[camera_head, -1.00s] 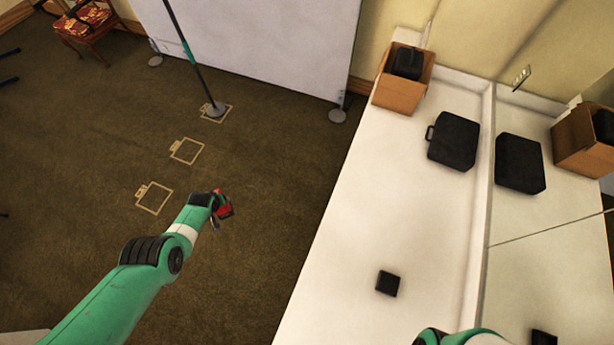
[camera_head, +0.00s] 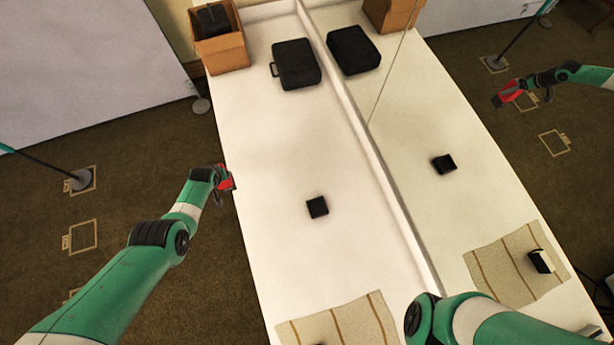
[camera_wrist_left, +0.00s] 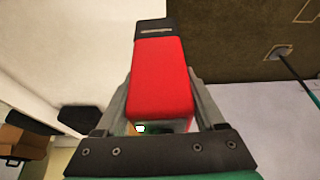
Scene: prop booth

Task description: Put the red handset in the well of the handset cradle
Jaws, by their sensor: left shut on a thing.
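The red handset (camera_head: 225,184) is held in my left gripper (camera_head: 219,187), at the left edge of the white counter in the head view. In the left wrist view the handset (camera_wrist_left: 161,80) lies between the shut fingers (camera_wrist_left: 162,105), its black end pointing away. A small black block (camera_head: 317,207) sits on the counter to the right of the gripper, apart from it. It may be the handset cradle; I cannot make out a well in it. My right arm shows at the bottom right of the head view, with its gripper out of view.
A mirror (camera_head: 407,120) along the counter's right side reflects my arm and the objects. A black case (camera_head: 296,64) and a cardboard box (camera_head: 221,50) stand at the far end. A striped cloth (camera_head: 365,318) lies at the near end.

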